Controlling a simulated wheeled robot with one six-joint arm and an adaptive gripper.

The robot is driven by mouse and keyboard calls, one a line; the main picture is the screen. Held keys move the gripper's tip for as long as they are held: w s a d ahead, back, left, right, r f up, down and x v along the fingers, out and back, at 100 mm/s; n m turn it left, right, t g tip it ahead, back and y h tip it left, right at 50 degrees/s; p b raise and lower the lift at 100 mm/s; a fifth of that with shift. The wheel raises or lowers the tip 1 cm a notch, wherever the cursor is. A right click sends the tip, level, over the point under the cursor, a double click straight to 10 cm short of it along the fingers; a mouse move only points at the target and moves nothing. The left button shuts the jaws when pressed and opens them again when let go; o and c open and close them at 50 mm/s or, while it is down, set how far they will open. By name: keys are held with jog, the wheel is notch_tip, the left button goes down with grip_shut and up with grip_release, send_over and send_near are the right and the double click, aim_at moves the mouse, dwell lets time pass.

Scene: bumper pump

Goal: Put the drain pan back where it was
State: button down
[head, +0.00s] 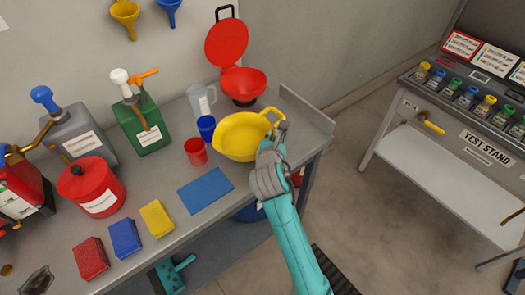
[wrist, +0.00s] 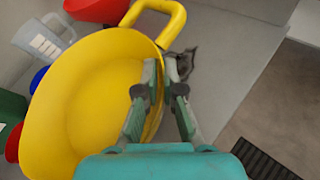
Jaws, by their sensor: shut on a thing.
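The yellow drain pan (head: 238,138) is at the right part of the grey workbench, and it fills the left of the wrist view (wrist: 88,95). My gripper (head: 279,132) is at its right side. In the wrist view my gripper (wrist: 163,78) has one finger inside the pan and the other outside, shut on the rim near the looped yellow handle (wrist: 172,22). The pan looks empty and roughly level. I cannot tell whether its underside touches the bench.
A red funnel with a raised lid (head: 243,82), a clear jug (head: 201,100), a blue cup (head: 206,127) and a red cup (head: 195,151) stand close around the pan. A flat blue mat (head: 206,190) lies in front. A test stand (head: 455,150) is at right.

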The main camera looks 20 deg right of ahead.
jog(key=shift+f, duration=2.55)
jog(key=shift+f, duration=0.1)
jog(key=c, duration=1.3)
grip_release()
jog(key=shift+s, duration=0.1)
jog(key=v, duration=1.1)
jog(key=shift+s+r, duration=0.25)
jog(key=shift+s, duration=0.05)
jog(key=shift+a, duration=0.15)
